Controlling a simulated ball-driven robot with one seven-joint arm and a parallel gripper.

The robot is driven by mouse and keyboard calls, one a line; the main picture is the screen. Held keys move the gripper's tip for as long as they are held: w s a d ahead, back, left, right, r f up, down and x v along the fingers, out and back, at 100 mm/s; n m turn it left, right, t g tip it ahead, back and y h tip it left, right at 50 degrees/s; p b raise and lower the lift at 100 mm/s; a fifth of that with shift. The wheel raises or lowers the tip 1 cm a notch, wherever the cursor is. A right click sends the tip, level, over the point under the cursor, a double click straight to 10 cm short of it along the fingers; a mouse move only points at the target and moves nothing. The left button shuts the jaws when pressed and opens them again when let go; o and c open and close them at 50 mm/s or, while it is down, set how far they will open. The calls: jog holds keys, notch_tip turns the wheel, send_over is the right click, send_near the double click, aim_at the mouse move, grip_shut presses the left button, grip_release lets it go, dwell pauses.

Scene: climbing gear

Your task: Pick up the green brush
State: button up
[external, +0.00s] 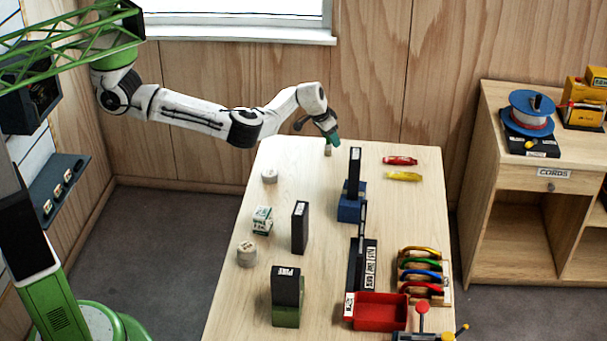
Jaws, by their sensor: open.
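My gripper (327,128) is at the far end of the wooden table (330,230), low over the tabletop and pointing down. A dark green piece (332,138) shows at its tip, with a small tan block-like end (328,151) just below it. This may be the green brush, but it is too small to be sure, and I cannot tell whether the jaws touch it. A red slim item (400,160) and a yellow slim item (404,176) lie to the right of my gripper.
Black upright boxes (300,228), grey round pieces (269,176) and a small white-green box (262,220) stand at left. A red tray (380,312) and coloured carabiner-like pieces (420,267) are at front right.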

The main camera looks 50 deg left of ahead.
grip_shut()
dwell(0.5)
jog(key=shift+r, duration=0.1)
